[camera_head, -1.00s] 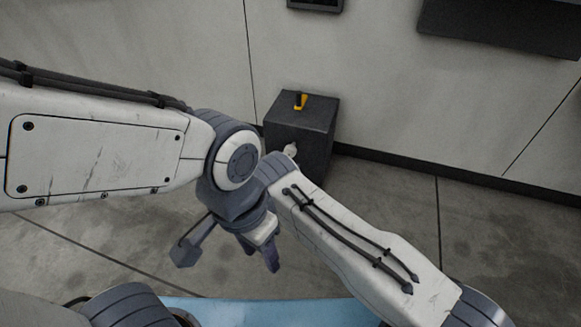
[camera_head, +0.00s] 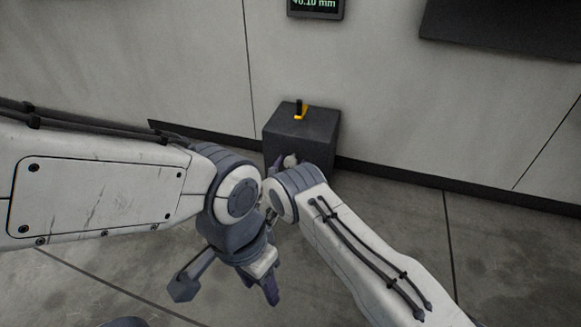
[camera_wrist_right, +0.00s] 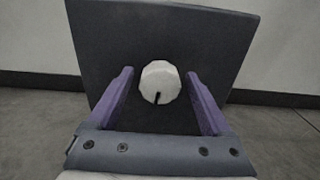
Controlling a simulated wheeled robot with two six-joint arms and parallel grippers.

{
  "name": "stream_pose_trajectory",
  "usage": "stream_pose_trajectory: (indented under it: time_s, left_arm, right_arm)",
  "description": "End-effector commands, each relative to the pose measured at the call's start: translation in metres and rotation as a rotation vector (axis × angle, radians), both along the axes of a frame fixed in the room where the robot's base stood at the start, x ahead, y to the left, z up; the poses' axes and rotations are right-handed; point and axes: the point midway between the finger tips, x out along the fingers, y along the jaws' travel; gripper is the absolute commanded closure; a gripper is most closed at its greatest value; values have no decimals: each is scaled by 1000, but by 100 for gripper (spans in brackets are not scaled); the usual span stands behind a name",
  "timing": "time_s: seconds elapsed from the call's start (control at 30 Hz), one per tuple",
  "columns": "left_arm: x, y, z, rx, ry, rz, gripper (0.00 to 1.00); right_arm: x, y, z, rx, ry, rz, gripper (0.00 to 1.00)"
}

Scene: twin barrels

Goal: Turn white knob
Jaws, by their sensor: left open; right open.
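The white knob (camera_wrist_right: 160,82) is on the front face of a dark box (camera_wrist_right: 160,35). Its black mark points down in the right wrist view. In that view my right gripper (camera_wrist_right: 160,88) is open, with one purple finger on each side of the knob and a gap to it on both sides. In the head view the knob (camera_head: 290,160) is small beside my right gripper (camera_head: 283,163), and my right arm hides part of the box front. My left gripper (camera_head: 258,284) is open and empty, hanging low over the floor.
A yellow and black lever (camera_head: 300,110) stands on top of the box. A lit display (camera_head: 315,6) reading in mm is on the wall above. A dark panel (camera_head: 505,30) is at upper right. The grey floor (camera_head: 480,260) at right is clear.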

Motion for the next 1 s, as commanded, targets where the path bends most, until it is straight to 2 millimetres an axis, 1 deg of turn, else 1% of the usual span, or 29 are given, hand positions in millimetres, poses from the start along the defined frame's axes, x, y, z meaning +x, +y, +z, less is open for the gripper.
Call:
stream_pose_trajectory:
  time_s: [0.17,0.27,0.3,0.4,0.73,0.87,1.0]
  left_arm:
    - [0,0,0,0,0,0,50]
    - [0,0,1,0,0,0,50]
    - [0,0,1,0,0,0,50]
    - [0,0,1,0,0,0,50]
    - [0,0,2,0,0,0,50]
    - [0,0,5,0,0,0,50]
    - [0,0,8,0,0,0,50]
  right_arm:
    - [0,0,1,0,0,0,16]
    - [0,0,0,0,0,0,51]
    - [0,0,0,0,0,0,66]
    - [0,0,0,0,1,0,100]
    - [-1,0,0,-43,15,0,100]
    - [-1,0,0,-107,36,0,100]
    - [-1,0,1,-207,69,0,100]
